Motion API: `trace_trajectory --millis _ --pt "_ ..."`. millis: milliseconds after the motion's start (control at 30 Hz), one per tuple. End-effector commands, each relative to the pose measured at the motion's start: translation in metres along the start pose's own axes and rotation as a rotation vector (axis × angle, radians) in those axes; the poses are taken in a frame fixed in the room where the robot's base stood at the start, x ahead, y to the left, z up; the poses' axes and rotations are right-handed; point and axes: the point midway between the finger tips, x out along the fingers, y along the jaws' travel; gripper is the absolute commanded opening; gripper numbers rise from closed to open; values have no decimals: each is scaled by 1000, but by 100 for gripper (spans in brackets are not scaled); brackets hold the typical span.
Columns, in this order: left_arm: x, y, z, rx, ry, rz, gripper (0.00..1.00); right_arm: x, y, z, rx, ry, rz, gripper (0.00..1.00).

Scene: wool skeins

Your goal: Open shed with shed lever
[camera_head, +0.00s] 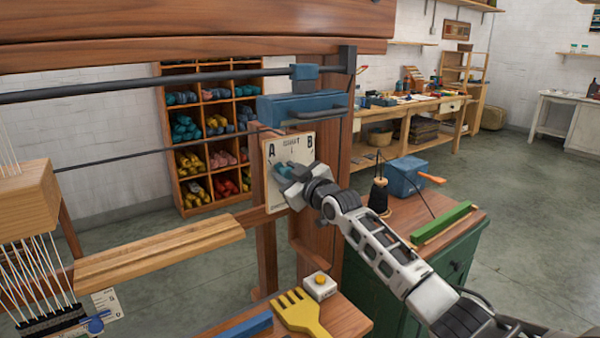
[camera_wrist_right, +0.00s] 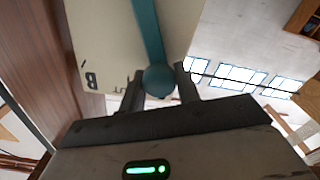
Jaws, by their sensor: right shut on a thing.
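The shed lever is a teal bar ending in a round knob (camera_wrist_right: 158,80). It is mounted on a cream plate (camera_head: 303,146) marked A on the left and B on the right, on the loom's wooden post. In the head view my right gripper (camera_head: 291,181) is at the lower part of this plate and covers much of the lever. In the wrist view my right gripper (camera_wrist_right: 158,88) has its two fingers on either side of the knob, shut on it. The lever's exact setting between A and B is hard to tell. My left gripper is not in view.
A blue box-shaped part (camera_head: 300,107) with a handle sits just above the plate. A green cabinet with a black thread cone (camera_head: 378,196) stands right, beneath my arm.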

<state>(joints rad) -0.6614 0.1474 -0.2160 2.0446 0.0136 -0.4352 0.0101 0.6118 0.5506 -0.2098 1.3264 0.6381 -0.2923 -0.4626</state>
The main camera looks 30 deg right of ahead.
Motion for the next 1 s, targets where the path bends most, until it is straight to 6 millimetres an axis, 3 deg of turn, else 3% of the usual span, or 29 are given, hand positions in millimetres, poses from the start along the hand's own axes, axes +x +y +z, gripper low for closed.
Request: trace_trajectory --millis 700,733,800,1000 --pt "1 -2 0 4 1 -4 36 1 -9 2 -102 -5 0 0" --pt "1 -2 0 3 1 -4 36 1 -9 2 -102 -5 0 35" --pt "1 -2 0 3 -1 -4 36 1 -9 2 -102 -5 0 53" --pt "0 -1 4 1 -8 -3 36 1 -9 2 -101 -3 0 53"
